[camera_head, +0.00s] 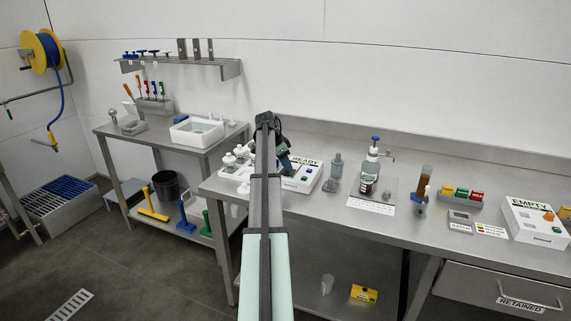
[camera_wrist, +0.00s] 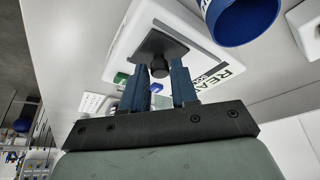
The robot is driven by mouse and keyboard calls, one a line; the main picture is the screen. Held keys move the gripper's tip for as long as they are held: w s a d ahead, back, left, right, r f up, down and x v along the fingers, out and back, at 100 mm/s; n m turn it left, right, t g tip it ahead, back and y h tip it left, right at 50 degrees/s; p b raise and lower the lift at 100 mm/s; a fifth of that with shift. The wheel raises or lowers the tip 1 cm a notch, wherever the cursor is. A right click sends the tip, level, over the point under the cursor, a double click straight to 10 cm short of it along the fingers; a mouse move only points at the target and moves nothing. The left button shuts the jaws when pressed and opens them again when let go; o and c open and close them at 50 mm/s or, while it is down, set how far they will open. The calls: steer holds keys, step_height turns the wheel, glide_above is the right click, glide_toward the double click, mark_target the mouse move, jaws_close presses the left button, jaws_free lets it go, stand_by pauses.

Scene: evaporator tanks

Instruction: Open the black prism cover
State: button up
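The black prism cover (camera_wrist: 176,48) is a dark square plate with a round knob (camera_wrist: 159,69), on top of the white device labelled READY (camera_wrist: 203,40). In the head view this white device (camera_head: 303,181) stands on the steel bench, and my arm hides the cover there. My gripper (camera_wrist: 159,66) has two blue fingers standing apart, with the knob between their tips in the wrist picture. Gaps show on both sides of the knob, and I cannot tell the depth exactly. In the head view my gripper (camera_head: 286,164) is over the left part of the device.
A blue-rimmed round object (camera_wrist: 243,22) is close by in the wrist view. White fittings (camera_head: 236,160) stand left of the device. The bench front (camera_head: 310,207) is clear.

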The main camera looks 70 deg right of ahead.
jaws_close()
steer(key=d, duration=0.5)
steer(key=shift+d, duration=0.4)
steer(key=shift+o, duration=2.1)
jaws_free()
steer(key=shift+a, duration=0.1)
steer(key=v, duration=1.4)
